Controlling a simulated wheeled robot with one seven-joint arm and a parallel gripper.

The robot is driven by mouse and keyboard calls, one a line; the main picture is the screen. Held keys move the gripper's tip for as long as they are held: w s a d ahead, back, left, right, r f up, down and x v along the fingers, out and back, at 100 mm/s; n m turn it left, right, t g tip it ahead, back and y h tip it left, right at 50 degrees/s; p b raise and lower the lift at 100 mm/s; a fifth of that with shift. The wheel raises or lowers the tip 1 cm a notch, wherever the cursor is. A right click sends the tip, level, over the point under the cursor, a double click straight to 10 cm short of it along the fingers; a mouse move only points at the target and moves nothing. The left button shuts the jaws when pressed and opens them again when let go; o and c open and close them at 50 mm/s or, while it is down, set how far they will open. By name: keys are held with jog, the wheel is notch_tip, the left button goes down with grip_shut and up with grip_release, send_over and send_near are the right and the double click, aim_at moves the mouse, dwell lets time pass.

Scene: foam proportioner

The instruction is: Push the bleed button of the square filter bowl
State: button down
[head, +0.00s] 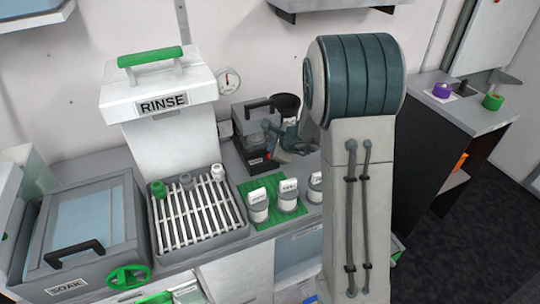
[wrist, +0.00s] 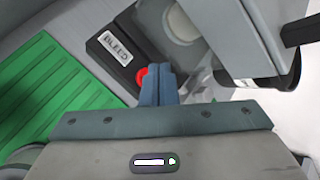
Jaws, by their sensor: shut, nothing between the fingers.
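The square filter bowl (head: 252,132), a clear housing with a black handle and dark base, stands on the counter behind the green mat in the head view. In the wrist view its dark base carries a BLEED label (wrist: 117,47) and a red bleed button (wrist: 140,77). My gripper (wrist: 158,70) is shut and empty. Its fingertips cover the right part of the button; I cannot tell whether they touch it. In the head view my gripper (head: 277,150) is beside the bowl's right front, partly hidden by my arm.
A green mat (head: 251,189) with several labelled containers lies in front of the bowl. A slatted rack (head: 238,230) stands left of it, below the RINSE unit (head: 160,97). A grey block (wrist: 250,35) is close right of my fingers.

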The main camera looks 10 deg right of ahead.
jog(key=shift+f, duration=0.1)
dwell(0.6)
jog(key=shift+f+b, duration=0.35)
jog(key=shift+b, duration=0.35)
jog(key=shift+f+b, duration=0.45)
jog(key=shift+b, duration=0.1)
dwell(0.4)
dwell(0.3)
jog(key=shift+r+p, duration=0.6)
jog(key=shift+r, duration=0.25)
jog(key=shift+r, duration=0.1)
notch_tip(320, 180, up, 5)
jog(key=p, duration=0.4)
dwell(0.3)
